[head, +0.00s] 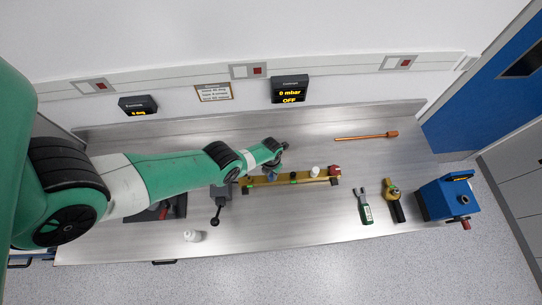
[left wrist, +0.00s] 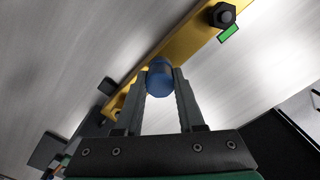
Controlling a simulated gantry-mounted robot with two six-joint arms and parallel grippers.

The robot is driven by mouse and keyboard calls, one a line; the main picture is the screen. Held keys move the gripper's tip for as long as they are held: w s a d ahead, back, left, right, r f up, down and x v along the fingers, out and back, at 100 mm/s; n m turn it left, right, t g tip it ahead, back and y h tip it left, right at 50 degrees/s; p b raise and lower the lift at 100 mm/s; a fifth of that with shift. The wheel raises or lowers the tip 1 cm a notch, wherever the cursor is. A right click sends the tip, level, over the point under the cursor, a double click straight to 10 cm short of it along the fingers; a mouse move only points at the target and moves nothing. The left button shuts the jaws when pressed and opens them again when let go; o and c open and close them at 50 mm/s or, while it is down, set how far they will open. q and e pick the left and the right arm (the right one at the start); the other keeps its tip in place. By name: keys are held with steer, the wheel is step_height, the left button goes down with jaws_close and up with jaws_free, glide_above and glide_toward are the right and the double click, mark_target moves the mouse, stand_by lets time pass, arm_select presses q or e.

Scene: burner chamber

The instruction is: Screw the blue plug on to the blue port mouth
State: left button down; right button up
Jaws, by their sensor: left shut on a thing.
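My left gripper (head: 272,172) is over the yellow bar (head: 262,181) at the middle of the steel bench. In the left wrist view the same gripper (left wrist: 160,82) is shut on the blue plug (left wrist: 159,72), whose rounded end shows between the fingertips. The plug lies over the yellow bar (left wrist: 185,35) in that view. I cannot tell whether it touches the bar or a port. The blue port mouth is not clearly seen; the gripper and plug cover that part of the bar. My right gripper is not in view.
A dark fitting with a green label (left wrist: 229,33) stands on the bar. A white cap (head: 315,170) and a red part (head: 334,169) are farther right. A green device (head: 364,206), a yellow-black tool (head: 394,202) and a blue box (head: 448,199) stand right.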

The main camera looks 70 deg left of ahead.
arm_select(q)
steer(key=shift+c, duration=2.2)
jaws_free()
steer(key=shift+o, duration=0.2)
steer(key=shift+o, duration=1.4)
